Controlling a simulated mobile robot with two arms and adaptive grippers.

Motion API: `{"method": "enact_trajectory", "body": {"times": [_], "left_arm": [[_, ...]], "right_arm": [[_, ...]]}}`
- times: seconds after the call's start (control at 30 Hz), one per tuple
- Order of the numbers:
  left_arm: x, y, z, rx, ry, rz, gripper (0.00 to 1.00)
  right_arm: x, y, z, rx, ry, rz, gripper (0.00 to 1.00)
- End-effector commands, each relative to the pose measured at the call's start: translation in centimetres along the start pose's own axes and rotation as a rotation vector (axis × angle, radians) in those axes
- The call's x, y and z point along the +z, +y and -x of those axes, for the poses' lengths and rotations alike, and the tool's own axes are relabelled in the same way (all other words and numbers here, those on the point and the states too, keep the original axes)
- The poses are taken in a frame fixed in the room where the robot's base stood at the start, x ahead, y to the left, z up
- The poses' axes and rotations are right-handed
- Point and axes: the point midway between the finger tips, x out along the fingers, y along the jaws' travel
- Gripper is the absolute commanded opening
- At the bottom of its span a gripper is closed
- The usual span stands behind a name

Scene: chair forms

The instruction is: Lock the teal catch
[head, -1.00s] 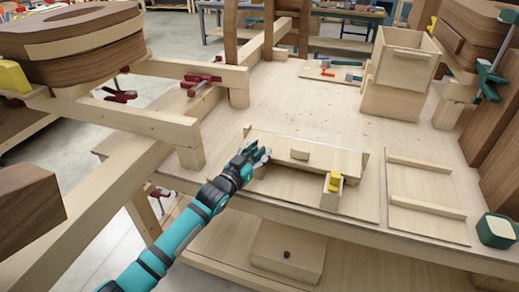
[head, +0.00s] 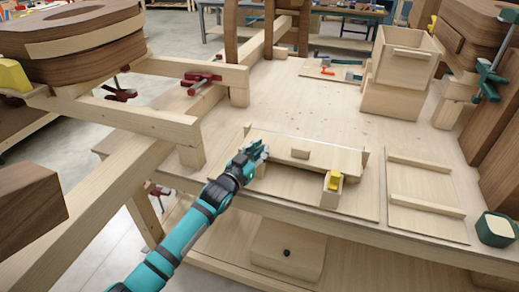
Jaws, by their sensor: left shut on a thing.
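My left gripper (head: 257,153) reaches in from the lower left to the left front of a wooden jig (head: 300,190) on the bench. It is shut at the small block there, and its fingers hide most of what they hold; I take this to be the teal catch, which I cannot make out separately. A yellow catch (head: 333,181) sits on a wooden block at the jig's right front. A pale board with a small wooden knob (head: 300,153) lies across the jig behind both. My right gripper is not in view.
A flat wooden panel with two battens (head: 427,200) lies right of the jig. Stacked wooden boxes (head: 402,70) stand at the back right. A green-rimmed container (head: 496,230) sits at the right edge. The bench behind the jig is mostly clear.

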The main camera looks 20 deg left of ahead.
Motion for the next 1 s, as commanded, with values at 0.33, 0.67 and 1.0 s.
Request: {"method": "enact_trajectory", "body": {"times": [0.33,0.67,1.0], "left_arm": [[-0.54,0.11,-0.1,-0.169,0.012,0.012,0.0],[-0.36,-0.08,0.03,-0.215,0.005,0.004,0.0],[-0.26,-0.1,0.04,-0.214,0.003,0.003,0.33]], "right_arm": [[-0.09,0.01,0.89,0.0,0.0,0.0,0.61],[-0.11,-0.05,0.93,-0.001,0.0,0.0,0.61],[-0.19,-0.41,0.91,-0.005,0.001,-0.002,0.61]]}}
